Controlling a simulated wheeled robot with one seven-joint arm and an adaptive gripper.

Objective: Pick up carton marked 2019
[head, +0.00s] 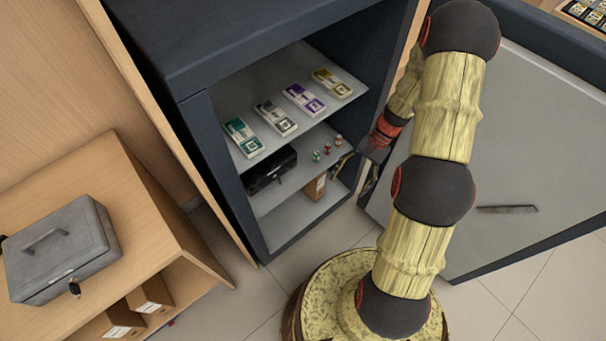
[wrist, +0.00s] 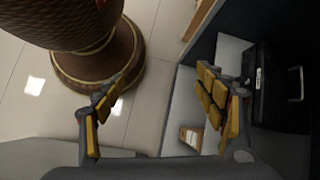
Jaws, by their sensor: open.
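A small brown carton (head: 315,187) stands on the bottom level of the open safe. It also shows in the wrist view (wrist: 190,137), low and beside the right finger. Its marking is too small to read. Two more brown cartons, one (head: 150,293) behind the other (head: 118,324), sit in the wooden cabinet at lower left; their labels are unreadable too. My gripper (wrist: 163,88) is open, with nothing between its fingers. In the head view my gripper (head: 372,148) is at the right side of the safe opening, apart from the carton and above it.
The safe's upper shelf (head: 262,97) holds several banknote bundles. The middle shelf holds a black box (head: 270,170) and small coloured items (head: 327,150). The open safe door (head: 500,160) stands right of my arm. A grey cash box (head: 60,250) sits on the wooden cabinet (head: 145,215).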

